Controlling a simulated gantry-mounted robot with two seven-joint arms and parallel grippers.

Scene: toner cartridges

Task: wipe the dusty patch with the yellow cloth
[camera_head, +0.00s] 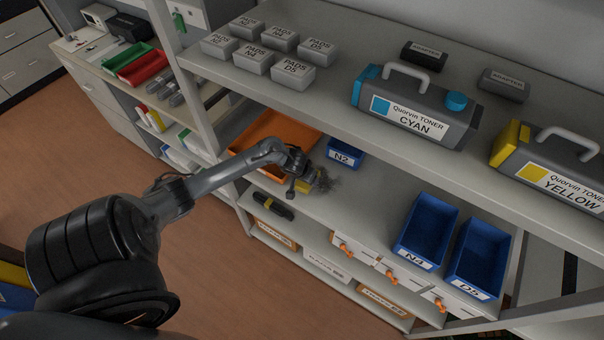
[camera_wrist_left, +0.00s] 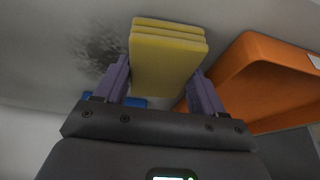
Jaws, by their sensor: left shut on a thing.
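The yellow cloth (camera_wrist_left: 166,62) is a folded block held between the fingers of my left gripper (camera_wrist_left: 163,92), which is shut on it. The dusty patch (camera_head: 325,181) is a dark grey smudge on that shelf, just right of the cloth. It also shows in the left wrist view (camera_wrist_left: 98,48), left of the cloth. I cannot tell whether the cloth touches the shelf. My right gripper is not in view.
An orange tray (camera_head: 302,127) stands behind and left of the gripper, and the blue bin N2 (camera_head: 345,155) is close behind the patch. A black object (camera_head: 273,205) lies near the shelf's front edge. The upper shelf (camera_head: 335,105) overhangs. Blue bins N4 (camera_head: 416,263) and D5 (camera_head: 473,291) stand to the right.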

